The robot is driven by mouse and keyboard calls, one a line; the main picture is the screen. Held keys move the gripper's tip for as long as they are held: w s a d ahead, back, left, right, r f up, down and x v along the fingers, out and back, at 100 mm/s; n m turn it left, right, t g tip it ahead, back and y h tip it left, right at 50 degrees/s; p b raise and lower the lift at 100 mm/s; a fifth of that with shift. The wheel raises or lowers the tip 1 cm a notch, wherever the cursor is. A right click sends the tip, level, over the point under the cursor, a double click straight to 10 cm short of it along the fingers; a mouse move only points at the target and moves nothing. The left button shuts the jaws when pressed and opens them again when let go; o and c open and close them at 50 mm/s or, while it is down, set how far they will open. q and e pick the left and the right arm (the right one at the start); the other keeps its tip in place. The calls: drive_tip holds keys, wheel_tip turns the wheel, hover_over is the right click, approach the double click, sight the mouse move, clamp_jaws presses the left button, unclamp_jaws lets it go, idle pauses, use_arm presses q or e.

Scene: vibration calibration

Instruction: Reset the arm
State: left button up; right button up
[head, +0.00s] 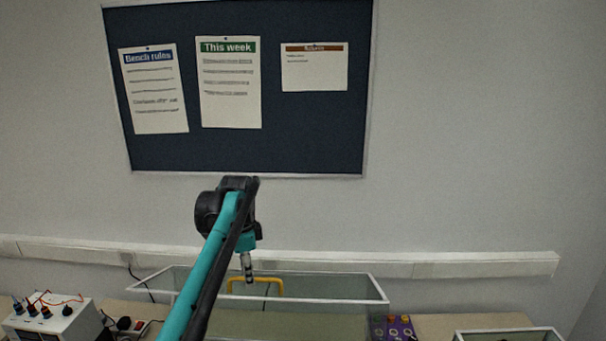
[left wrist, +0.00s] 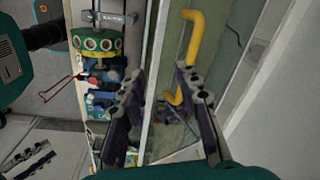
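My left arm rises from the bottom of the head view, teal and black, and bends at a dark joint above the clear-walled case. My left gripper (head: 247,268) hangs below that joint in front of the case and is small there. In the left wrist view its two dark fingers (left wrist: 163,98) stand apart with nothing held between them. The white-rimmed case (head: 340,288) has a yellow bar (head: 256,281) at it, which also shows as a bent yellow tube (left wrist: 194,40) in the left wrist view. My right gripper is not in view.
A purple block (head: 392,328) sits right of the case, and another white-rimmed box (head: 508,335) at lower right. A noticeboard (head: 320,130) hangs on the wall behind.

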use_arm(q)
drive_tip(key=s+a+f+n+t+b, duration=0.1)
drive_tip(key=s+f+n+t+b, duration=0.2)
drive_tip(key=s+f+n+b, duration=0.4)
drive_tip(key=s+a+f+n+t+b, duration=0.1)
drive_tip(key=s+f+n+t+b, duration=0.2)
drive_tip(key=s+f, duration=1.9)
drive_tip(key=s+n+b, duration=0.1)
drive_tip(key=n+b, duration=0.3)
drive_tip(key=b, duration=0.2)
drive_tip(key=shift+s+a+b, duration=0.25)
drive_tip(key=shift+b, duration=0.1)
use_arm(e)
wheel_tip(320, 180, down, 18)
